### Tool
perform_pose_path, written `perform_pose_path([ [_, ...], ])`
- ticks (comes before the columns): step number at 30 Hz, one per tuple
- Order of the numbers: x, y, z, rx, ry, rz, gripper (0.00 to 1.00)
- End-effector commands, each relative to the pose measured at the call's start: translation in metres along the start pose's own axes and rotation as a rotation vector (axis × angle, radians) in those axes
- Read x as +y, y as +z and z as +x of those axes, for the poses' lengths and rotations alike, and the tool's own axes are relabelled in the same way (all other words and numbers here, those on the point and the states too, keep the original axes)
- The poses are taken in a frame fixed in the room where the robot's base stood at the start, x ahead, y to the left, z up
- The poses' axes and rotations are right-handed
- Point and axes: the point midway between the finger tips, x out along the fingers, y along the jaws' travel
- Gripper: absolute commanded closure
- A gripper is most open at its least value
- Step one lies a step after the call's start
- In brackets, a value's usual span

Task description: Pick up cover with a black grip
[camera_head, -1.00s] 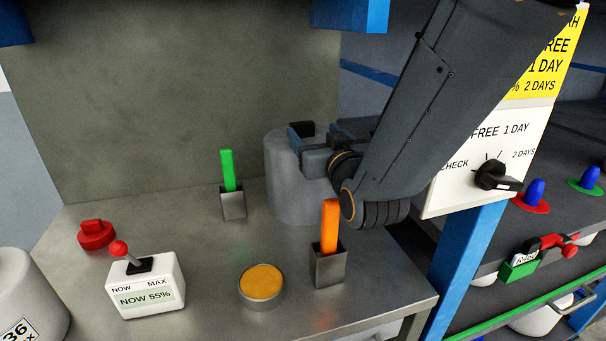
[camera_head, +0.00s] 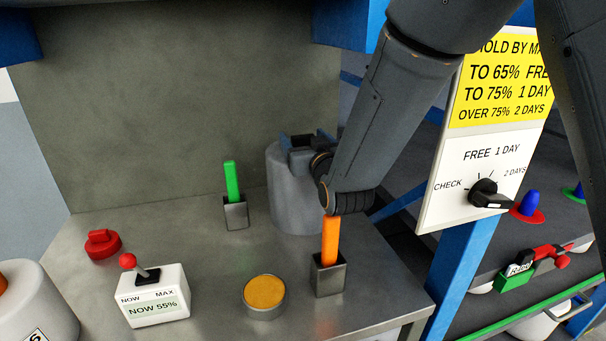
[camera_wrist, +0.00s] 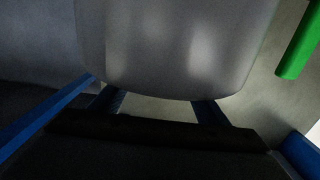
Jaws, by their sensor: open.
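A tall grey cylinder (camera_head: 290,205) stands at the back right of the metal table, upright. It fills the upper middle of the wrist view (camera_wrist: 175,45) as a smooth grey wall. My gripper (camera_head: 298,143) is open at the cylinder's top, with its dark fingers over the rim area. In the wrist view its fingers (camera_wrist: 158,108) show apart below the cylinder's edge, with nothing seen between them. The black grip cannot be made out now, as my gripper covers the cylinder's top. I cannot tell whether the fingers touch it.
An orange stick (camera_head: 330,240) stands in a metal holder close under my arm. A green stick (camera_head: 231,182) stands left of the cylinder. A red knobbed piece (camera_head: 103,243), a white lever box (camera_head: 155,300) and a round orange-topped tin (camera_head: 264,293) are further left and front. A sign panel (camera_head: 480,170) stands right.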

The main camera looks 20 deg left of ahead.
Motion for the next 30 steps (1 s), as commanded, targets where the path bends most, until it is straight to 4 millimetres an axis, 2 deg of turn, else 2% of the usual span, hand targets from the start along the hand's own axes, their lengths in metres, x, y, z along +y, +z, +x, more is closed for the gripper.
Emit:
perform_pose_path([
  [5,0.000,0.000,0.000,0.000,0.000,0.000,0.33],
  [15,0.000,0.000,0.000,0.000,0.000,0.000,0.90],
  [24,0.000,-0.002,0.000,0.001,0.000,0.000,0.90],
  [30,0.000,-0.015,0.000,0.004,0.000,0.000,0.90],
])
